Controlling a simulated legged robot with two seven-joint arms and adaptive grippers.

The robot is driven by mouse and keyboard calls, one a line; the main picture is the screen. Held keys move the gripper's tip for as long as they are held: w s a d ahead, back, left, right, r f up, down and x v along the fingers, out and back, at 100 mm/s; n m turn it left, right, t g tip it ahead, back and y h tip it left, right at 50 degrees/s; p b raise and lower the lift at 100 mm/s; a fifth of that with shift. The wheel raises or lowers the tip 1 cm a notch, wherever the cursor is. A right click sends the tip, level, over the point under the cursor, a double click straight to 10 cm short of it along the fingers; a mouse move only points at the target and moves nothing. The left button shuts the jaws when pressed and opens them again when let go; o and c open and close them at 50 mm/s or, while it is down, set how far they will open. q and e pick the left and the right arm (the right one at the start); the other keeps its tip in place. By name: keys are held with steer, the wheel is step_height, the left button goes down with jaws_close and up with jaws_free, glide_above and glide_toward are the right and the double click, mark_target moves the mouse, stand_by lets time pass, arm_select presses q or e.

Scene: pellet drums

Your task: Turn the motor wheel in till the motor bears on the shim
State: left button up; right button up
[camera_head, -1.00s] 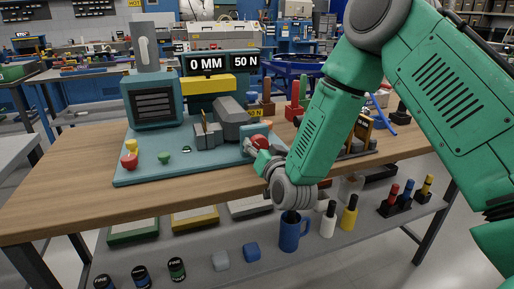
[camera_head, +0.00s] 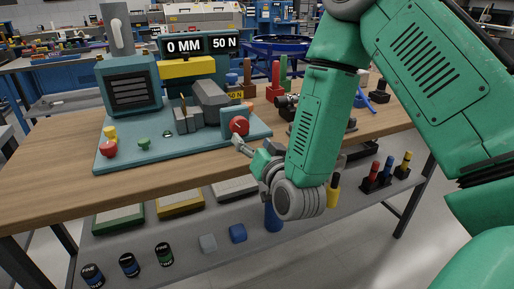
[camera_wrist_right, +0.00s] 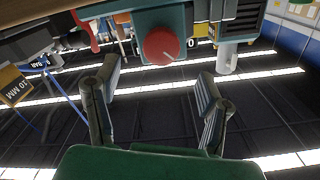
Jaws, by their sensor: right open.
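The red wheel (camera_head: 239,126), with a pale mark on its face, sits on a teal block at the right end of the teal machine base (camera_head: 185,150). I take it for the motor wheel. It also shows in the right wrist view (camera_wrist_right: 161,46), centred beyond my fingers. A grey angular body (camera_head: 210,93), perhaps the motor, lies behind it, beside small grey blocks (camera_head: 187,120). I cannot pick out the shim or tell contact there. My right gripper (camera_head: 246,148) is open and empty, just below and right of the wheel, apart from it. My left gripper is out of view.
A display (camera_head: 200,45) reads 0 MM and 50 N. Red (camera_head: 109,149), yellow and green knobs stand on the base's left. Coloured upright pieces (camera_head: 275,80) stand behind the wheel. The wooden bench top (camera_head: 60,165) is clear at front left. A shelf below holds trays and jars.

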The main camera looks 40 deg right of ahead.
steer(key=shift+v, duration=1.6)
steer(key=s+a+f+n+g+y, duration=0.2)
steer(key=s+a+f+g, duration=0.15)
steer(key=f, duration=0.65)
steer(key=s+a+f+n+g+y, duration=0.2)
steer(key=s+f+g, duration=0.2)
steer(key=f, duration=0.5)
steer(key=s+f+n+g, duration=0.1)
steer(key=s+f+g, duration=0.3)
steer(key=s, duration=0.6)
steer(key=s+f+n+g, duration=0.2)
steer(key=s+f+g, duration=0.3)
steer(key=s+f, duration=0.3)
steer(key=shift+s+a+f+n, duration=0.3)
steer(key=shift+s+a, duration=0.15)
steer(key=shift+s, duration=0.6)
steer(key=shift+w, duration=0.1)
